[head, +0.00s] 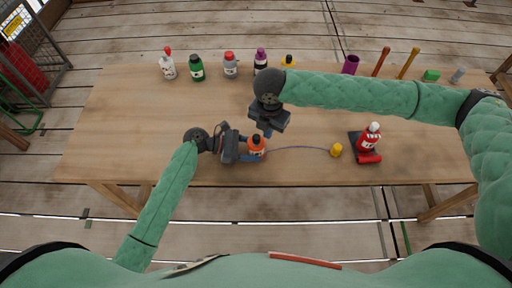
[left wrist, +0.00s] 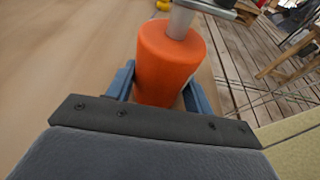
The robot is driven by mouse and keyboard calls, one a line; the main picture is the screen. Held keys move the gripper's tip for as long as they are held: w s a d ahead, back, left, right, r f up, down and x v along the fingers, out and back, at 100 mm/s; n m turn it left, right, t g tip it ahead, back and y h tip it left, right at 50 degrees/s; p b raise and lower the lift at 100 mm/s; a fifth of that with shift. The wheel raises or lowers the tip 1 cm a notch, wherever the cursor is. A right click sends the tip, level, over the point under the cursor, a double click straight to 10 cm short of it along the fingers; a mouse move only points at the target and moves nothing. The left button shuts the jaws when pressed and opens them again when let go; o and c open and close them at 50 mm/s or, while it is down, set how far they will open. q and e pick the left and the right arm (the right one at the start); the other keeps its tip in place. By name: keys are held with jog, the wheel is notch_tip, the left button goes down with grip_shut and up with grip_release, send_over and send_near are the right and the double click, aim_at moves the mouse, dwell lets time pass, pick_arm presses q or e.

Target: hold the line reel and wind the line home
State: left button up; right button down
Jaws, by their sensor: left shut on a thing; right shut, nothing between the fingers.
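The orange line reel (head: 257,146) is near the front edge of the table. My left gripper (head: 250,150) is shut around it from the left. In the left wrist view the orange reel (left wrist: 168,65) stands between the two blue fingers, with a grey metal shaft and arm (left wrist: 190,12) on top. A thin purplish line (head: 300,147) runs right from the reel over the table to a small yellow piece (head: 336,150). My right gripper (head: 267,132) is shut and empty, just above and behind the reel; I cannot tell whether it touches the reel's top.
A red bottle (head: 371,140) with a white top stands at the right on a dark and red base. Several bottles (head: 230,66) line the back left edge. A purple cup (head: 350,64), sticks and a green block (head: 431,75) are back right. The table's left part is clear.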

aim_at(255, 137)
jog(key=shift+f, duration=0.2)
jog(key=shift+s+a, duration=0.3)
jog(key=shift+a, duration=0.25)
dwell(0.4)
jog(key=shift+s+a, duration=0.45)
jog(key=shift+s, duration=0.1)
dwell(0.7)
jog(key=shift+s+a, duration=0.25)
jog(key=shift+a, duration=0.75)
dwell(1.4)
